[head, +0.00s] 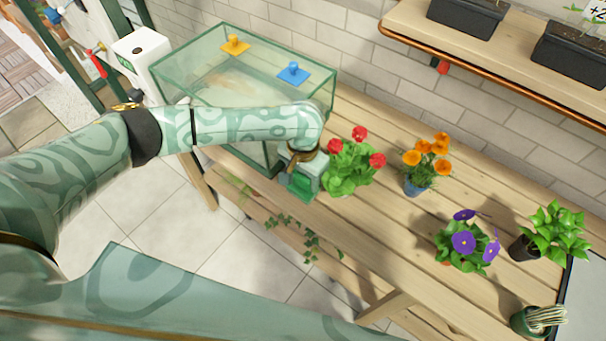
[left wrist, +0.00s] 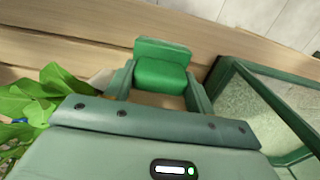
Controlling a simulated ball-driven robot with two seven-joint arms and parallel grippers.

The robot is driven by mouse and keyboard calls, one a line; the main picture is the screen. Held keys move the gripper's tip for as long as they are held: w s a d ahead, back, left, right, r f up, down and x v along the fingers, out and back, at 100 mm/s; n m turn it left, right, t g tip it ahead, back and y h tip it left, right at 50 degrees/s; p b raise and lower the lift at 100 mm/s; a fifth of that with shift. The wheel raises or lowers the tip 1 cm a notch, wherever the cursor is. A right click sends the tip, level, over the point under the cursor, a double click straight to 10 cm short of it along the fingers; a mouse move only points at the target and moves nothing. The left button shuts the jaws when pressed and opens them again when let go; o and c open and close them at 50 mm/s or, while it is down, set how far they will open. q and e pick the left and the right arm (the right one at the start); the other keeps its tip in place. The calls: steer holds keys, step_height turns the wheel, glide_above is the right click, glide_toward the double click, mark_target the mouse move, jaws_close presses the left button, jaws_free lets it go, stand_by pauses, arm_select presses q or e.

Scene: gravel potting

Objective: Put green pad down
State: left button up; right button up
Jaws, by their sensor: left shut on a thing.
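My left gripper (head: 302,172) is shut on the green pad (head: 299,187), at the front edge of the wooden table, just right of the glass tank and left of the red-flowered plant. In the left wrist view, the green pad (left wrist: 160,75) sits between the two fingers of my left gripper (left wrist: 158,88), with a flat green part beyond its raised block. The planks show close behind it; I cannot tell whether it touches them. My right gripper is not in view.
The red-flowered plant (head: 350,165) stands close to the right of my gripper. Orange flowers (head: 425,155), purple flowers (head: 465,245), a leafy pot (head: 550,235) and a cactus (head: 538,320) stand farther right. Bare planks of the table (head: 400,225) show between them.

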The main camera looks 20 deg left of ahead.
arm_select(q)
steer(key=shift+f, duration=0.25)
steer(key=o, duration=1.3)
steer(key=shift+f+b, duration=0.15)
steer(key=shift+b, duration=0.9)
step_height(320, 180, up, 17)
steer(key=p, duration=0.7)
steer(key=shift+w+a+p, duration=0.1)
steer(key=shift+a+p, duration=0.05)
steer(key=shift+p, duration=0.15)
